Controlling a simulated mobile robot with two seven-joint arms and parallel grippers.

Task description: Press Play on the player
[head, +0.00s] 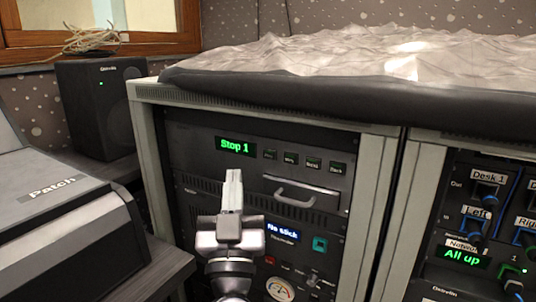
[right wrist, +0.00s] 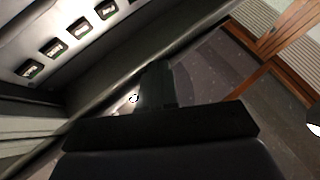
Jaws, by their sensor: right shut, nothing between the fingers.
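The player (head: 253,175) is a dark rack unit with a green display (head: 235,146) reading "Stop 1". Right of the display is a row of small dark buttons (head: 291,158) with pale labels too small to read surely. A handle (head: 302,192) sits below the buttons. The buttons also show at the upper left of the right wrist view (right wrist: 80,27). My right gripper (head: 233,175) is shut and empty, pointing up in front of the player, just below the display and left of the buttons. Whether it touches the panel cannot be told. My left gripper is out of view.
Below the player is a unit with a blue "No stick" display (head: 283,231) and a round meter (head: 280,289). A crumpled grey cover (head: 340,60) lies on the cabinet. A speaker (head: 98,105) and patch box (head: 55,215) stand left.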

